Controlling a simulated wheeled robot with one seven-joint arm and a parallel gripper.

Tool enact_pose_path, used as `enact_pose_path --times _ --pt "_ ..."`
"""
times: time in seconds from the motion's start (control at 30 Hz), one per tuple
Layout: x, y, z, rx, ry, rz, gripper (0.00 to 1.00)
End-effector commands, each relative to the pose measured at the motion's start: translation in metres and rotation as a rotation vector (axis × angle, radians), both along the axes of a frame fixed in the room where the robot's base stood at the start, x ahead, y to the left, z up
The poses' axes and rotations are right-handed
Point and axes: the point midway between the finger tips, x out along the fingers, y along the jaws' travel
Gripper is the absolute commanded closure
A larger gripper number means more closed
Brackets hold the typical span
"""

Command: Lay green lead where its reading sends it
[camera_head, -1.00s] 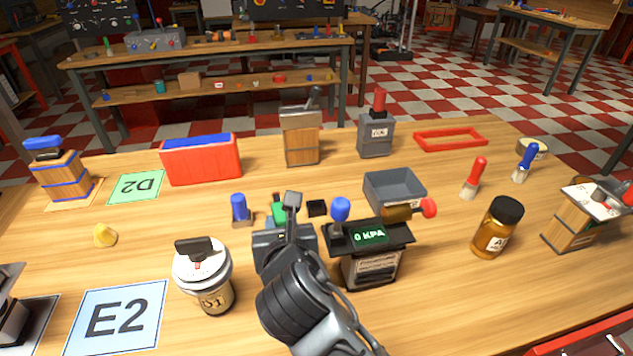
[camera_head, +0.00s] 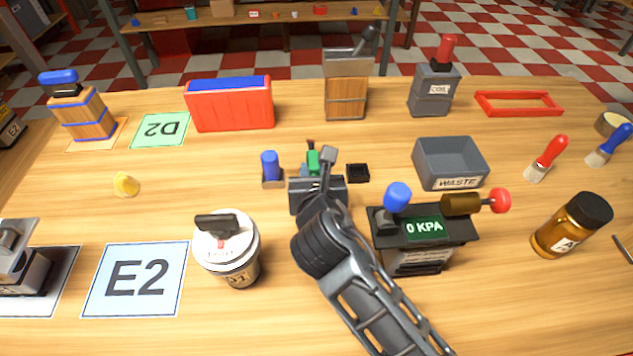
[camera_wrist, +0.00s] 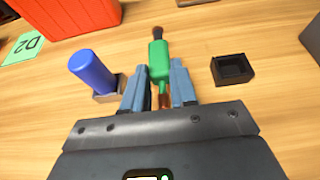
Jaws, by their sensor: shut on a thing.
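The green lead (camera_head: 313,160) is a small green cylinder with a dark upper tip. In the wrist view the green lead (camera_wrist: 158,62) stands between my gripper's fingers (camera_wrist: 158,88), with a copper-coloured part low between them. My gripper (camera_head: 318,178) is shut on it. Whether its lower end touches anything is hidden. A tester (camera_head: 424,228) reading "0 KPA", with a blue knob and a red-ended handle, stands to the right of my gripper. The grey WASTE bin (camera_head: 450,165), green D2 mat (camera_head: 160,130) and blue-white E2 mat (camera_head: 136,278) lie around.
A blue cylinder (camera_head: 270,163) in a small holder stands just left of my gripper. An empty black holder (camera_head: 357,173) is just right. A white-lidded cup (camera_head: 228,245) stands near, front left. A red box (camera_head: 230,105) and wooden container (camera_head: 345,90) are behind. The D2 and E2 mats are bare.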

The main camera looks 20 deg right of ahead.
Motion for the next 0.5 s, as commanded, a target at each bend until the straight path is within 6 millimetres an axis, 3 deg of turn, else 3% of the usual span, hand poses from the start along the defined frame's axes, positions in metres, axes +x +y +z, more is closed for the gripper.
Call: enact_pose_path --times 0.23,0.5 --pt "0.0 0.0 -0.032 -0.002 0.003 0.0 1.0" --pt "0.0 0.0 -0.033 0.0 0.0 0.0 1.0"
